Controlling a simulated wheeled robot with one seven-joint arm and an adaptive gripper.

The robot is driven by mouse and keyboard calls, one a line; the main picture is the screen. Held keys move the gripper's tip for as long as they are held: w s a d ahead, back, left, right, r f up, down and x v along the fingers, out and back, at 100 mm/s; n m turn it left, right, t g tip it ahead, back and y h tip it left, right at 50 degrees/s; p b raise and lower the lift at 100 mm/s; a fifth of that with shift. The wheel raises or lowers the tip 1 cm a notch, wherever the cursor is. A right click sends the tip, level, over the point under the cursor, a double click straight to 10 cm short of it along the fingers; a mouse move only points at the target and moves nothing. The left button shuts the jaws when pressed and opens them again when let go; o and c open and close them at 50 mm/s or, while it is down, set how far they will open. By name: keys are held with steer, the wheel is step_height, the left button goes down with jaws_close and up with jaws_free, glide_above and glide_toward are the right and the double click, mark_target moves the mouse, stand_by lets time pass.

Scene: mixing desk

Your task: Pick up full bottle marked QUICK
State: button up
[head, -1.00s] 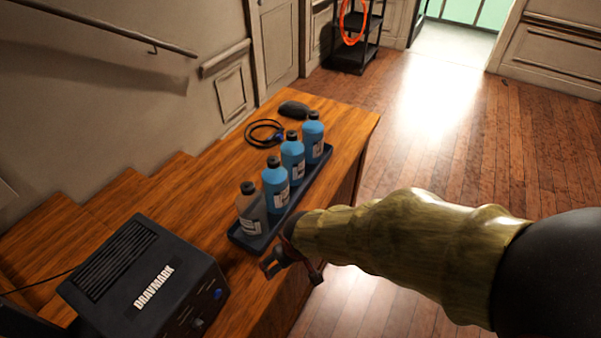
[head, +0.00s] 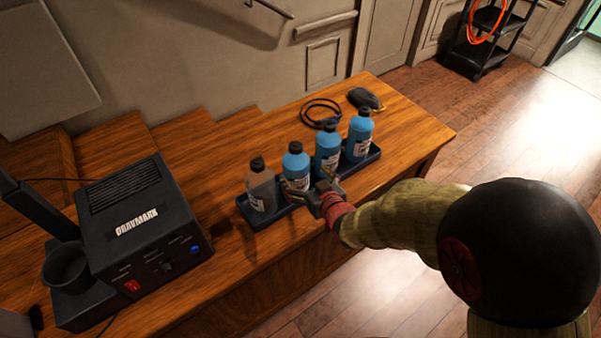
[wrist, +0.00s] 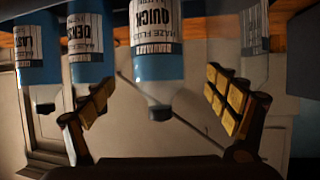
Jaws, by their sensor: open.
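The bottle marked QUICK (wrist: 157,66) shows upside down in the wrist view, blue with a white label and a dark cap. It stands between the two open fingers of my gripper (wrist: 160,88), apart from both. In the head view it is the blue bottle (head: 295,160) beside the grey one, upright in a dark tray (head: 258,221). My gripper (head: 309,184) is open at the tray's near side, its fingers partly covering the lower bottle. I cannot tell how deep the bottle sits between the fingers.
A grey see-through bottle (head: 261,187) stands left of it. Two more blue bottles (head: 327,147) (head: 360,132) stand right; one label begins DENS. A black DRAVMARK machine (head: 140,215) is at left. A cable (head: 320,112) and dark object (head: 364,98) lie behind.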

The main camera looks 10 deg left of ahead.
steer(key=shift+w+a, duration=0.15)
steer(key=shift+w, duration=0.1)
steer(key=shift+b+x, duration=1.1)
steer(key=shift+x, duration=2.45)
steer(key=shift+c, duration=1.4)
steer(key=c, duration=1.9)
steer(key=shift+w+r, duration=0.15)
steer(key=shift+r, duration=0.1)
